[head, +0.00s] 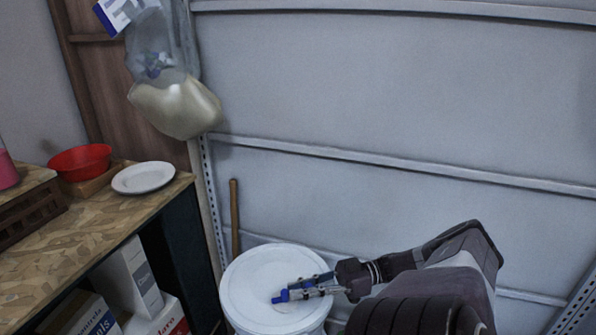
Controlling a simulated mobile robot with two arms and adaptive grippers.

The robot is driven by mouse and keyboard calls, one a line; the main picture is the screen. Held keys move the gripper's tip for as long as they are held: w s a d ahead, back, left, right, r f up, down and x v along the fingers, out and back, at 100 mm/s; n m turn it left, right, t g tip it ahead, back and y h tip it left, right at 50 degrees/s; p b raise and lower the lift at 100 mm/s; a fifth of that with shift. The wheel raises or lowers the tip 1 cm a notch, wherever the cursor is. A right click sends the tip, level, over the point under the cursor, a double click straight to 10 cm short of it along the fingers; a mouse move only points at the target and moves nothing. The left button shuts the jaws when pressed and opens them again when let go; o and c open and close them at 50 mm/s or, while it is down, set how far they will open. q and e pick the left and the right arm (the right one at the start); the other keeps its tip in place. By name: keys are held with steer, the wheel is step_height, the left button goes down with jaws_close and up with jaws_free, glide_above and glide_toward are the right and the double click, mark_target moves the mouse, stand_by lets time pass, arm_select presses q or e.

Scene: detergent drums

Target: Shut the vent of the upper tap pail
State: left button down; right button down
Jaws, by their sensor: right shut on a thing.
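The white pail (245,285) stands at the bottom middle of the head view, its round lid seen from above. Its lower part is cut off by the frame, so I cannot see a tap or what it stands on. A small blue vent (280,297) shows on the lid, right of its middle. My right gripper (291,290) reaches in from the right, low over the lid, and its fingers are shut on the blue vent. The fingers hide part of the vent, and I cannot tell how far it is turned. My left gripper is not in view.
A wooden-topped shelf unit (90,228) stands at left with a red bowl (80,161), a white plate (143,178) and boxes (128,275) below. A wooden handle (234,215) leans behind the pail. A grey panelled wall (400,90) closes the back. Bags (178,105) hang at upper left.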

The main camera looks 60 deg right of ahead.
mark_target(329, 284)
steer(key=c, duration=2)
jaws_free()
steer(key=shift+c, duration=0.2)
steer(key=shift+v, duration=3.8)
steer(key=shift+c, duration=0.7)
